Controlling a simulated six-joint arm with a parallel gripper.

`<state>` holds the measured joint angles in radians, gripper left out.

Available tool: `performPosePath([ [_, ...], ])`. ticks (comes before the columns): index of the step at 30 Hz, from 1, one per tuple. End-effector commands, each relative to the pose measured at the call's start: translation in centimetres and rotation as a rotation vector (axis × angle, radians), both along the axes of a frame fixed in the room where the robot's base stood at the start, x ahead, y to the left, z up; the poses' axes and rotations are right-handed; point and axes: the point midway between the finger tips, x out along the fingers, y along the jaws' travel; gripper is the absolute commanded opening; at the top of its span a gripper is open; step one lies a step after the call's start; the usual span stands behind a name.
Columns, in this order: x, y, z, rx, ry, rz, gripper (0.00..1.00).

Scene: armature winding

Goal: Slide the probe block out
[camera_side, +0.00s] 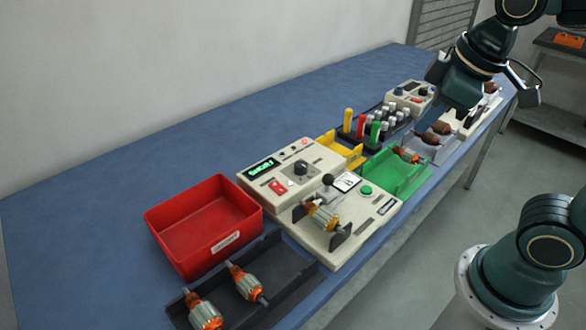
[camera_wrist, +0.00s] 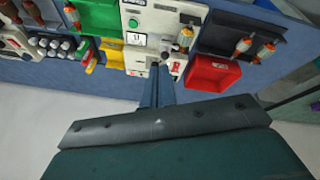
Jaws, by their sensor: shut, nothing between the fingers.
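The cream test fixture (camera_side: 372,222) stands in the middle of the bench. An armature (camera_side: 323,216) with orange windings lies between its two dark supports. A black ball handle (camera_side: 328,179) rises just behind the armature; the probe block near it is too small to make out clearly. A white label panel (camera_side: 347,182) and a green button (camera_side: 366,190) are beside it. The armature also shows in the wrist view (camera_wrist: 185,38). My gripper (camera_wrist: 156,76) is shut and empty, its fingers pointing toward the fixture and tester. In the side view my arm's end is at the upper right, apart from the fixture.
A tester (camera_side: 290,172) with a lit green display adjoins the fixture. A red bin (camera_side: 205,225) and a dark tray (camera_side: 270,285) with armatures lie left. Green (camera_side: 395,178) and yellow (camera_side: 343,148) trays and several upright colored handles stand right. The blue bench behind is clear.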

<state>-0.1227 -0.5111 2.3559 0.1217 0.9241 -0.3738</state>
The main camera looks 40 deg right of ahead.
Motion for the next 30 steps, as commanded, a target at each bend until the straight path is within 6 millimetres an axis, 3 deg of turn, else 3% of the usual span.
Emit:
performPosePath([
  [16,7.0,3.1,-1.5,-0.226,0.176,0.488,0.00],
  [30,12.0,7.6,-4.9,-0.394,0.338,0.920,0.00],
])
